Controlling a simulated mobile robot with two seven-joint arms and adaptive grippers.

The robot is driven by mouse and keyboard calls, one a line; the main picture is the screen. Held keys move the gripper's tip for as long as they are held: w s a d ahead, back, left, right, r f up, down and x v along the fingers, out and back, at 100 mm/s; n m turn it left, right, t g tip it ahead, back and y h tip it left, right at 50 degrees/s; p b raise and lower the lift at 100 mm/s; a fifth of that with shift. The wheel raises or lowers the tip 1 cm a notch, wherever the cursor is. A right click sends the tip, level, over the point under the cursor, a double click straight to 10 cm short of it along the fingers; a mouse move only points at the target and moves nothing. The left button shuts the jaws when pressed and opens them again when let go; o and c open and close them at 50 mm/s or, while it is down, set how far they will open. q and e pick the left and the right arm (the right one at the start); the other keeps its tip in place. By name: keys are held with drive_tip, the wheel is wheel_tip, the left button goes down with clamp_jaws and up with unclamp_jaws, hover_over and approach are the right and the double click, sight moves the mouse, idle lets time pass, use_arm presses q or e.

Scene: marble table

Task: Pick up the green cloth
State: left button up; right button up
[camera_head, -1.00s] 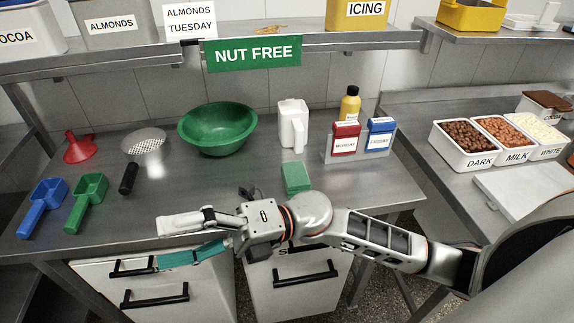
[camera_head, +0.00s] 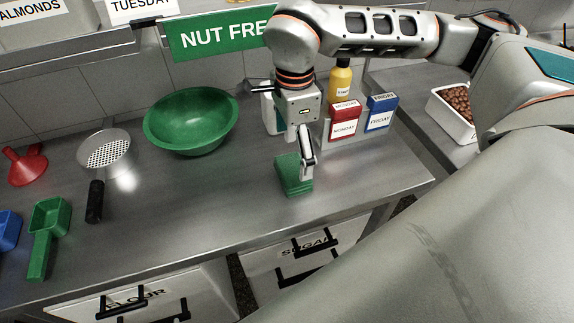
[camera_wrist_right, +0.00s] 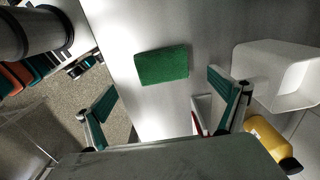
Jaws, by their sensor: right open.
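The green cloth (camera_head: 293,175) is a folded flat rectangle on the steel counter, in front of the white jug. In the right wrist view the cloth (camera_wrist_right: 163,66) lies flat ahead of the gripper, between the lines of the two fingers but apart from them. My right gripper (camera_head: 306,165) points down over the cloth in the head view and covers part of it. Its teal-lined fingers (camera_wrist_right: 166,112) are spread wide and empty in the wrist view. My left gripper is in neither view.
A white jug (camera_wrist_right: 278,75) stands close beside the right gripper. A yellow bottle (camera_head: 340,82) and a rack with red (camera_head: 343,122) and blue (camera_head: 380,112) boxes stand to the right. A green bowl (camera_head: 190,122) sits left. The counter's front edge lies close to the cloth.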

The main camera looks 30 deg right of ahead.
sight(293, 169)
wheel_tip(293, 169, down, 8)
drive_tip(key=shift+w+d+r, duration=0.1)
drive_tip(key=shift+d+r, duration=0.05)
drive_tip(key=shift+r, duration=0.05)
idle(0.3)
drive_tip(key=c, duration=1.3)
drive_tip(key=shift+r, duration=0.1)
wheel_tip(293, 169, up, 20)
drive_tip(key=shift+p, duration=0.4)
